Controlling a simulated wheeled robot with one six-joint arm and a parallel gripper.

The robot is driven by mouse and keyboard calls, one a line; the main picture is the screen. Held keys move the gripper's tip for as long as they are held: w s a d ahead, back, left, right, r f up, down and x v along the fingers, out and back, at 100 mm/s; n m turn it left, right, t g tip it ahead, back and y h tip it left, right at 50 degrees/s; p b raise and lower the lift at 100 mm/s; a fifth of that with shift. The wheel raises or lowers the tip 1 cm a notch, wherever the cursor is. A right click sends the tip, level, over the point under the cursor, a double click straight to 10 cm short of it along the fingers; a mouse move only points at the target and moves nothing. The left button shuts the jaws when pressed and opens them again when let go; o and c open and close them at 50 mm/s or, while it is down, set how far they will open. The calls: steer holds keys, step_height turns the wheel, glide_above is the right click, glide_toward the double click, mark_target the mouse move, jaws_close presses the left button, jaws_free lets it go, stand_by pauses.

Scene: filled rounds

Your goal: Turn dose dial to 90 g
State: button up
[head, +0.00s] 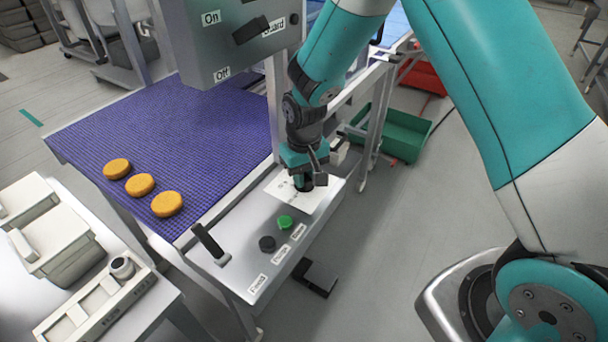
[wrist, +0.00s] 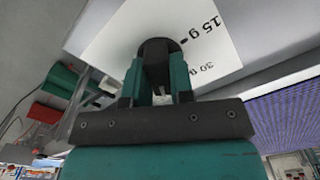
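The dose dial is a dark knob (wrist: 159,48) on a white scale plate (head: 318,197) at the far end of the grey control panel. In the wrist view the plate (wrist: 115,45) shows the marks "15 g" and "30 g"; the other marks are hidden or out of view. My gripper (head: 303,182) points down over the dial and hides most of it in the head view. In the wrist view its two fingers (wrist: 160,78) stand on either side of the knob and appear closed against it. The mark the dial points to cannot be read.
The panel also has a green button (head: 285,222), a black button (head: 267,243) and a lever (head: 209,243). Three orange rounds (head: 140,185) lie on the blue belt (head: 200,125). A grey On/Off guard box (head: 225,45) stands beyond. A green crate (head: 400,133) is on the floor.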

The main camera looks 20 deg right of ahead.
steer(key=o, duration=0.4)
steer(key=shift+r, duration=0.15)
step_height(320, 180, up, 17)
steer(key=b, duration=0.1)
steer(key=shift+b, duration=0.35)
steer(key=shift+r, duration=0.1)
